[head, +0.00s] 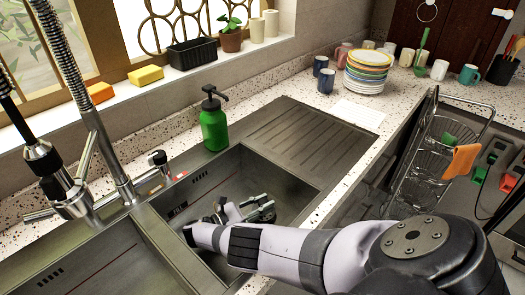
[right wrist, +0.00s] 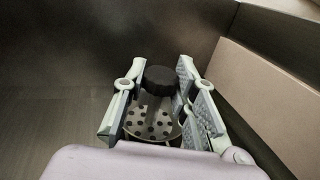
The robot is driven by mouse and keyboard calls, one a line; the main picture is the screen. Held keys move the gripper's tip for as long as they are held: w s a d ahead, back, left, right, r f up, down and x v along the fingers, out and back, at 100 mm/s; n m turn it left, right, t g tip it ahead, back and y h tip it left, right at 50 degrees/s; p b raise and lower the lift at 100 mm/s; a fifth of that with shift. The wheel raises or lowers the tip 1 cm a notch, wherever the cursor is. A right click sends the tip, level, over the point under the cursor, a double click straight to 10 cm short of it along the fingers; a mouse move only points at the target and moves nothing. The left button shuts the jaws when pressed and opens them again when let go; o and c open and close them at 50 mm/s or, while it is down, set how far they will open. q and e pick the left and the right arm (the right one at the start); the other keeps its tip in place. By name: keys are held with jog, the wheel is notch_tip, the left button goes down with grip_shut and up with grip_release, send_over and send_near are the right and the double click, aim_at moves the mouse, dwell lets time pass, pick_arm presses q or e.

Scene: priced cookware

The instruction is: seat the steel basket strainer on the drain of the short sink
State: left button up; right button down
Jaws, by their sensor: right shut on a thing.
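My right gripper (head: 262,206) is down inside the right-hand sink basin (head: 284,186). In the right wrist view its fingers (right wrist: 156,78) are closed around the steel basket strainer (right wrist: 152,126). The strainer has a black knob (right wrist: 160,79) on top and a perforated metal basket, and it looks roughly upright. In the head view the strainer is mostly hidden by the gripper. No drain can be made out in either view, and the gap between the strainer and the basin floor cannot be told. My left gripper is not in view.
A second basin (head: 95,262) lies to the left, with a tall faucet (head: 110,165) behind. A green soap bottle (head: 214,125) stands at the basin's back edge. A ribbed drainboard (head: 310,135) and stacked plates (head: 366,70) are beyond. Basin walls rise close around my right gripper.

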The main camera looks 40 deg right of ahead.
jog(key=shift+f, duration=0.2)
dwell(0.4)
jog(key=shift+f+b, duration=0.75)
jog(key=shift+b, duration=0.2)
jog(key=shift+f, duration=0.25)
dwell(0.6)
jog(key=shift+r, duration=0.1)
jog(key=c, duration=1.2)
grip_release()
jog(key=shift+o, duration=0.4)
jog(key=o, duration=0.5)
jog(key=shift+o, duration=0.2)
